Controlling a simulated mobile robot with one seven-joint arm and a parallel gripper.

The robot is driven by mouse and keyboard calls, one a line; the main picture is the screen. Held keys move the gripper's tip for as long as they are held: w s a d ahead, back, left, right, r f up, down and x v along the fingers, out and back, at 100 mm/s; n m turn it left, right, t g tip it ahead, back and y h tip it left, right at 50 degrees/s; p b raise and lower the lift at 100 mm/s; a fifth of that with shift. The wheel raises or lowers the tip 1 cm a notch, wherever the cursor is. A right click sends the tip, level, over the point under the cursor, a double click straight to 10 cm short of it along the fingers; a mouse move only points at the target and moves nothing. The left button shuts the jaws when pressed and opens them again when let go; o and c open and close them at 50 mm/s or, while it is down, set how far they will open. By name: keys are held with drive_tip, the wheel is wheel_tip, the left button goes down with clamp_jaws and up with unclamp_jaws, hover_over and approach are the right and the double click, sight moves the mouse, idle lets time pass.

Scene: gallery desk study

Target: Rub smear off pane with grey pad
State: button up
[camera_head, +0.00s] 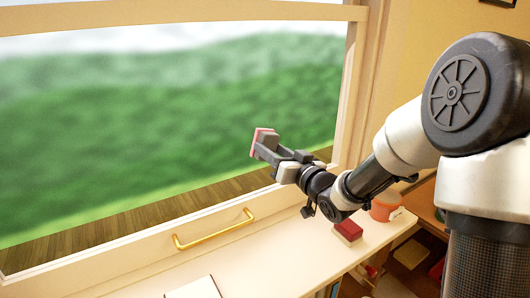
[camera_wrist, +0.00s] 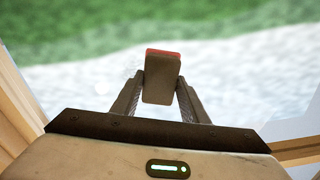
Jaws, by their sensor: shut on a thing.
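The window pane (camera_head: 150,110) fills the left and middle of the head view, and the wrist view looks through it. My gripper (camera_head: 270,150) is raised in front of its right part. It is shut on a grey pad with a red or pink face (camera_head: 259,137), which points towards the pane. In the wrist view the pad (camera_wrist: 162,80) sits between the two fingers, its red edge farthest from me. I cannot tell whether the pad touches the glass. A faint pale spot (camera_wrist: 101,88) left of the pad may be the smear; the head view shows no clear smear.
A yellow handle (camera_head: 214,230) sits on the lower window frame. On the pale desk (camera_head: 270,262) below are a red block (camera_head: 348,231), an orange-red pot (camera_head: 384,207) and a white sheet (camera_head: 196,289). Shelves with several things stand at lower right. The middle desk is mostly clear.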

drive_tip(key=shift+w+d+p, duration=0.15)
drive_tip(key=shift+w+d, duration=0.55)
drive_tip(key=shift+d, duration=0.4)
drive_tip(key=shift+w+d+p, duration=0.15)
drive_tip(key=shift+w+d, duration=0.6)
drive_tip(key=shift+d, duration=0.35)
drive_tip(key=shift+w+d+p, duration=0.15)
drive_tip(key=shift+w+d, duration=0.55)
drive_tip(key=shift+d, duration=0.4)
drive_tip(key=shift+s+a+b, duration=0.7)
drive_tip(key=shift+s+a, duration=0.35)
drive_tip(key=shift+a, duration=0.55)
drive_tip(key=shift+s+a+b, duration=0.65)
drive_tip(key=shift+s+a, duration=0.35)
drive_tip(key=shift+a, duration=0.55)
drive_tip(key=shift+s+a+b, duration=0.7)
drive_tip(key=shift+s+a, duration=0.35)
drive_tip(key=shift+a, duration=0.55)
drive_tip(key=v, duration=0.6)
drive_tip(key=shift+d+p, duration=0.15)
drive_tip(key=shift+p, duration=0.15)
drive_tip(key=shift+v, duration=1.4)
